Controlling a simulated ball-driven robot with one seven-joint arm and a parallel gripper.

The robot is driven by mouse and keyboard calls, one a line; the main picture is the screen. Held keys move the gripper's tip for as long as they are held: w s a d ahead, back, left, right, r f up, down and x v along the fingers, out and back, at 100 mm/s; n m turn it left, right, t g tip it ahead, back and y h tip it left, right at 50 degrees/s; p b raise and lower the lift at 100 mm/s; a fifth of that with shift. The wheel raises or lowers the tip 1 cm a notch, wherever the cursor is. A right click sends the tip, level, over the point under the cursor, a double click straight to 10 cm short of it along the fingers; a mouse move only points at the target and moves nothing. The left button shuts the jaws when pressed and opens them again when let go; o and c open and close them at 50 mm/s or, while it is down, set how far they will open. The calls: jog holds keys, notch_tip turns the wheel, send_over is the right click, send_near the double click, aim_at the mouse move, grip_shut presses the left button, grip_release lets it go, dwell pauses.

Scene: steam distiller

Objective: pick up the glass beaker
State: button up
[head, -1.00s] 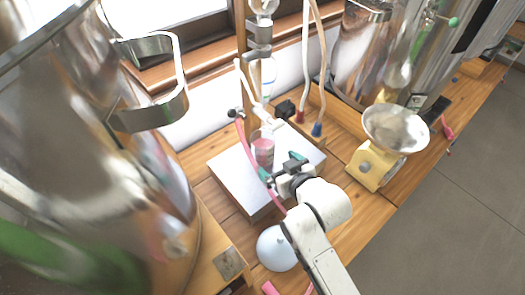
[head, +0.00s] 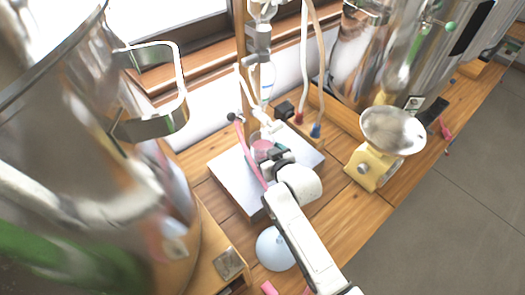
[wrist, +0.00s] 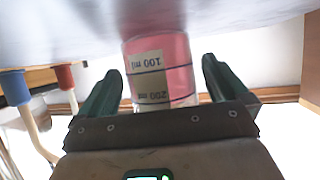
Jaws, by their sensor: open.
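The glass beaker (wrist: 178,72) holds pink liquid and has a label with volume marks. In the wrist view it appears upside down, between the two dark green fingers of my gripper (wrist: 163,85). The fingers are open, with a gap on each side of the beaker. In the head view the beaker (head: 261,148) stands on the white-topped platform (head: 228,179), and my gripper (head: 274,156) is right at its near side, hiding its lower part.
A pink tube (head: 247,155) runs close to the left of the beaker. Glassware (head: 266,75) rises behind it. A yellow scale (head: 369,167) with a metal bowl stands right. A large steel vessel (head: 90,150) fills the left. A pale blue dome (head: 275,248) sits in front.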

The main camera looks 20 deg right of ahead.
jog(key=shift+c, duration=0.5)
jog(key=shift+r, duration=0.1)
jog(key=c, duration=1.2)
